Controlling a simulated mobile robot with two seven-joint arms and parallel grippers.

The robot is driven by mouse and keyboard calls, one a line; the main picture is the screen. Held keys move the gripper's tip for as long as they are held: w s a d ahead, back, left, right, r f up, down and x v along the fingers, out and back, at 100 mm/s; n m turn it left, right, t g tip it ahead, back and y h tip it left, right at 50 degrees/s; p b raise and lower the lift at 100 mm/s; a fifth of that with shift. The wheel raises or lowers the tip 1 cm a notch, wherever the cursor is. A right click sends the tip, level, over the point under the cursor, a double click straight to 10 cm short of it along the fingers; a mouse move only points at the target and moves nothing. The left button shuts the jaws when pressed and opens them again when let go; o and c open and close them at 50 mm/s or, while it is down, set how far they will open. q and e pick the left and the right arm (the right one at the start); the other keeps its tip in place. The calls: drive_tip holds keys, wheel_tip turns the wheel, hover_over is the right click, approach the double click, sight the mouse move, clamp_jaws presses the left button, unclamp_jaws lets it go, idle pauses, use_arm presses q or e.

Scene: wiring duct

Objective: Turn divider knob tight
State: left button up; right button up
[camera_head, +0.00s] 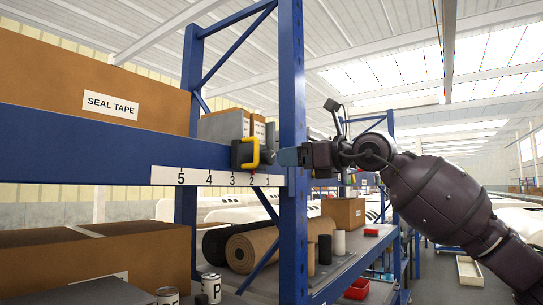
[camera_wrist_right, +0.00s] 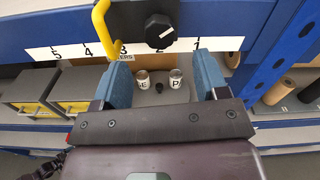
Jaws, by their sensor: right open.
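The divider (camera_head: 238,154) is a dark block with a yellow handle (camera_head: 250,152) on the blue beam, above the number strip near 2 and 3. Its black round knob (camera_wrist_right: 160,31) with a white pointer mark shows in the right wrist view, to the right of the yellow handle (camera_wrist_right: 102,28). In the head view the knob (camera_head: 268,157) is small and dark beside the fingertips. My right gripper (camera_head: 286,157) comes in from the right. In the wrist view its blue fingers (camera_wrist_right: 163,70) are open and empty, apart from the knob. My left gripper is out of view.
A blue upright post (camera_head: 292,90) stands close to my right gripper. The number strip (camera_head: 215,177) runs along the beam (camera_head: 80,150). A seal tape box (camera_head: 60,80) sits behind it. Cans (camera_head: 211,287), rolls and boxes stand on the lower shelf.

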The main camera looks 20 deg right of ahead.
sight(271, 159)
drive_tip(key=p+x, duration=0.1)
drive_tip(key=x, duration=0.4)
drive_tip(key=shift+r, duration=0.1)
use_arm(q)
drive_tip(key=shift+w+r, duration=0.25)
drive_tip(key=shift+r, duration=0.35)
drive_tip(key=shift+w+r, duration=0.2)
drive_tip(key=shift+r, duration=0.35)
use_arm(e)
drive_tip(key=shift+w+a, duration=0.35)
drive_tip(key=shift+w, duration=0.1)
drive_tip(key=shift+c, duration=0.2)
drive_tip(key=c, duration=0.9)
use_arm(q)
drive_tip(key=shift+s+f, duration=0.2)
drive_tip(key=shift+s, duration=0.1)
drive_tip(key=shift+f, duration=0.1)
